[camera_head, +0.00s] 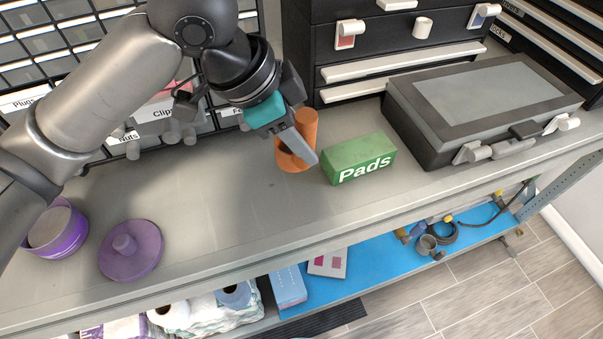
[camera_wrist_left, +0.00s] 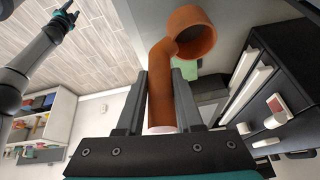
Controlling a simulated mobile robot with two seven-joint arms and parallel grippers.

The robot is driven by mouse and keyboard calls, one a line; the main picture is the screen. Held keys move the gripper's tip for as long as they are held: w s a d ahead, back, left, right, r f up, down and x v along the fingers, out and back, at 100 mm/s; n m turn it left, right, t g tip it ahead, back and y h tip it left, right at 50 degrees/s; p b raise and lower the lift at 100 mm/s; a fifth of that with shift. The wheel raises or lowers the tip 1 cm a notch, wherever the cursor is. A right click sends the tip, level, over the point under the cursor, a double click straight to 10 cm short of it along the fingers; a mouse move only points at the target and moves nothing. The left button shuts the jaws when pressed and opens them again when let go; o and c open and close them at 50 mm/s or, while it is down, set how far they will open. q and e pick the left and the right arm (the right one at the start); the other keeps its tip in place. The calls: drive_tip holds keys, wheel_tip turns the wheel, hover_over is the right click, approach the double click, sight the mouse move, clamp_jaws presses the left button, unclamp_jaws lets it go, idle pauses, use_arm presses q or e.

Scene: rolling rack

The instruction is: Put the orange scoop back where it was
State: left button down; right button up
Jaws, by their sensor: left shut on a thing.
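The orange scoop (camera_head: 307,127) is in the grip of my left gripper (camera_head: 304,148), above or at the grey worktop, just left of the green Pads box. I cannot tell whether it touches the worktop. In the left wrist view the scoop's handle (camera_wrist_left: 162,85) lies between the two fingers (camera_wrist_left: 160,98), and its round cup points away from the gripper. In the head view a finger covers part of the scoop. In the left wrist view a dark arm end with teal parts (camera_wrist_left: 64,18), likely my right gripper, shows small at the upper left; its jaws are unclear.
The green Pads box (camera_head: 358,158) stands close right of the scoop. A dark case (camera_head: 440,150) and a drawer unit (camera_head: 400,50) stand behind. An open purple tub (camera_head: 72,238) and purple lid (camera_head: 131,260) are at left. The worktop (camera_head: 220,210) between is clear.

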use_arm(q)
wheel_tip(320, 180, down, 4)
drive_tip(key=shift+f, duration=0.1)
wheel_tip(320, 180, down, 4)
drive_tip(key=shift+r+b, duration=0.15)
drive_tip(key=shift+b, duration=0.4)
use_arm(e)
drive_tip(key=shift+w+a+f, duration=0.25)
drive_tip(key=shift+w+f, duration=0.15)
drive_tip(key=shift+f, duration=0.25)
use_arm(q)
drive_tip(key=c, duration=0.6)
unclamp_jaws()
drive_tip(key=shift+o, duration=0.2)
use_arm(e)
drive_tip(key=shift+d, duration=0.15)
use_arm(q)
drive_tip(key=p+v, duration=0.2)
drive_tip(key=v, duration=1)
use_arm(e)
wheel_tip(320, 180, up, 2)
